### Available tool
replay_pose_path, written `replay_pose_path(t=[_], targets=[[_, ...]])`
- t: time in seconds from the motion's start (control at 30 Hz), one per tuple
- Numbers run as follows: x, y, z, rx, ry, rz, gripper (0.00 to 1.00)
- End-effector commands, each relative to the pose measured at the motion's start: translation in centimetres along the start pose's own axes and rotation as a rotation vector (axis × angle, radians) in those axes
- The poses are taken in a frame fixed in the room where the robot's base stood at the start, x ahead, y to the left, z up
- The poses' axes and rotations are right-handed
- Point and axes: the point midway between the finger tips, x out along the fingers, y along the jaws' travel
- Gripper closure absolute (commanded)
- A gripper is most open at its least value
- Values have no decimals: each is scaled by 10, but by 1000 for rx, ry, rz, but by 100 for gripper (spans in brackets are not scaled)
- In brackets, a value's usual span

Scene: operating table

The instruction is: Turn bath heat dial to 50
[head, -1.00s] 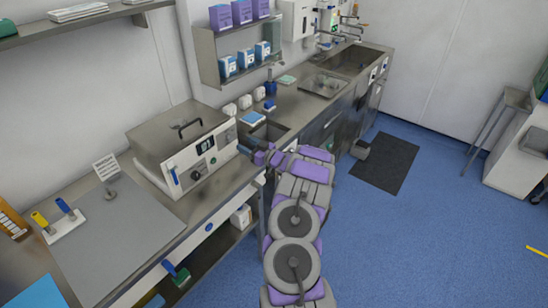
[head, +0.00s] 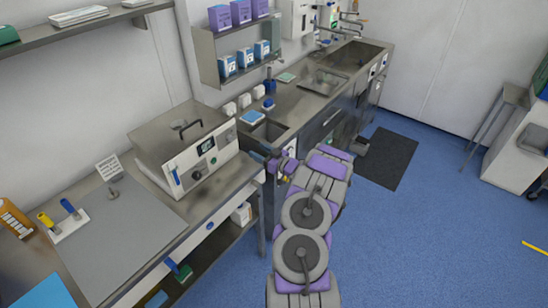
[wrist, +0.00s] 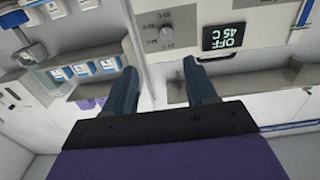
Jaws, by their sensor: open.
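The bath (head: 185,140) is a metal box with a black-handled lid on the bench at left. Its pale front panel has a dark display (wrist: 224,37), which reads OFF and 45 C upside down in the wrist view. The grey round dial (wrist: 166,35) sits beside the display with small numbers around it; its exact setting is too small to read. My gripper (wrist: 160,67) is open and empty, its two fingers pointing toward the panel, with the dial just beyond the gap between the tips. In the head view my gripper (head: 273,163) is right of the bath, clear of it.
A wall shelf (head: 240,75) holds blue and purple boxes. A sign stand (head: 110,170) is at left. Blue floor to the right is open.

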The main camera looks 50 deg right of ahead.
Motion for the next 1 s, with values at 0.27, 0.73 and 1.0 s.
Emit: replay_pose_path(t=[0.27, 0.73, 1.0], targets=[[-18, -1, -3, -2, 1, 1, 44], [-47, 0, -4, -1, 2, 0, 44], [-63, 0, -3, 0, 1, 0, 44]])
